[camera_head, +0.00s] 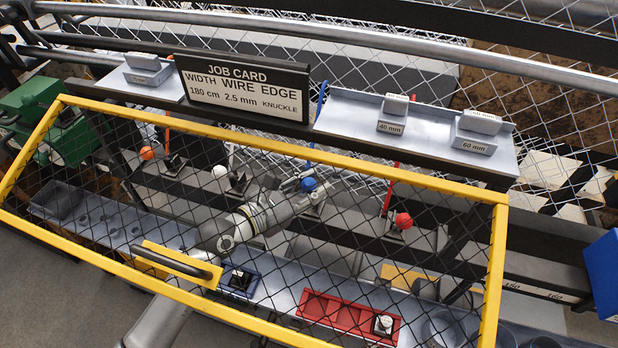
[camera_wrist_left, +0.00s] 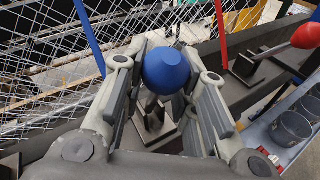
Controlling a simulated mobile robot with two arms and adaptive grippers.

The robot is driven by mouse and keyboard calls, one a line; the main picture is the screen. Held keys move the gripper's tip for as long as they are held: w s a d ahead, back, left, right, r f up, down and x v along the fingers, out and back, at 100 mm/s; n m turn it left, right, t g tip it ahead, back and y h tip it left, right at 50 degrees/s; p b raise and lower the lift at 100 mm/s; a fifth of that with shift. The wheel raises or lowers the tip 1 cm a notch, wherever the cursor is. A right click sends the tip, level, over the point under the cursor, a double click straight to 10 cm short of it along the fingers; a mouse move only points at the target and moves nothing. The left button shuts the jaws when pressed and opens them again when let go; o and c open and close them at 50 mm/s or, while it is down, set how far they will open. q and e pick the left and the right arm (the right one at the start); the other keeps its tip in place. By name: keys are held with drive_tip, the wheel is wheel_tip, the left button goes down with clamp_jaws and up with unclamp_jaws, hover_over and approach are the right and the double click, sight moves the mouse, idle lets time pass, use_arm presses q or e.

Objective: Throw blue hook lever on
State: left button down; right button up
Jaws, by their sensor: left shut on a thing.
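The blue lever has a round blue knob (camera_head: 308,184) and stands on a dark rail behind the yellow-framed mesh guard (camera_head: 400,181). A blue rod or hook (camera_head: 321,100) rises behind it. My left gripper (camera_head: 300,187) is behind the mesh, shut on the blue lever at its knob. In the left wrist view the blue knob (camera_wrist_left: 165,70) sits between the two fingers (camera_wrist_left: 163,85). The lever's lower part and base are partly hidden by the fingers. My right gripper is in neither view.
Orange (camera_head: 147,152), white (camera_head: 219,171) and red (camera_head: 404,220) knobs stand along the same rail. A job card (camera_head: 243,88) stands above the guard. A red tray (camera_head: 348,317) and a blue holder (camera_head: 239,281) lie below. A grey shelf (camera_head: 350,107) carries labelled blocks.

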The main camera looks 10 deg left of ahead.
use_arm(q)
drive_tip(key=shift+w+d+r+g+y+p, duration=0.15)
drive_tip(key=shift+w+r+g+y+p, duration=0.35)
drive_tip(key=shift+p, duration=0.5)
drive_tip(key=shift+w+f+n+g, duration=0.15)
drive_tip(key=shift+w+n+g, duration=0.15)
drive_tip(key=shift+n, duration=0.1)
drive_tip(key=shift+w+f+g+y, duration=0.1)
drive_tip(key=shift+w+g+y, duration=0.2)
drive_tip(key=shift+g, duration=0.1)
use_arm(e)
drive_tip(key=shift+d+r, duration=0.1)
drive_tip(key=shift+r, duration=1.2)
use_arm(q)
drive_tip(key=c, duration=1.2)
unclamp_jaws()
drive_tip(key=shift+s, duration=0.1)
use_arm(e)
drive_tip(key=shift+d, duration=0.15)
